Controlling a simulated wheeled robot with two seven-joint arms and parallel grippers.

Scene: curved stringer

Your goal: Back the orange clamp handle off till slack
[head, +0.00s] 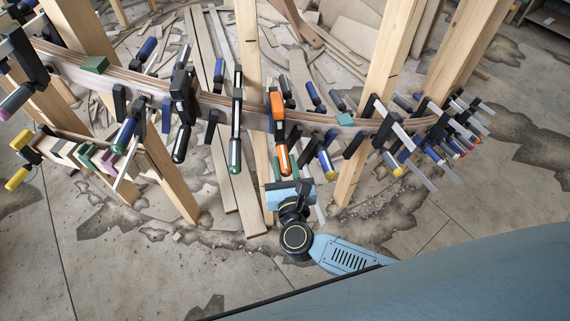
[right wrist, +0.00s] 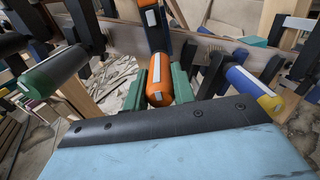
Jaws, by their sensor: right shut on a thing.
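The orange clamp (head: 276,104) hangs on the curved stringer (head: 215,101), near the middle of the head view. Its orange handle (head: 284,158) points down toward my right gripper (head: 284,172). In the right wrist view the handle (right wrist: 159,88) sits between the two green fingers, one on each side, and the gripper is shut on it. The dark clamp bar with an orange jaw (right wrist: 176,14) rises above the handle there. How far the clamp's screw is turned cannot be told. My left gripper is not in view.
Other clamps crowd both sides: a green-handled clamp (head: 235,150) to the left and a blue-and-yellow handle (head: 326,164) to the right. The latter also shows in the right wrist view (right wrist: 254,88). Wooden posts (head: 355,165) hold the stringer. Offcuts litter the floor behind; the floor in front is more open.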

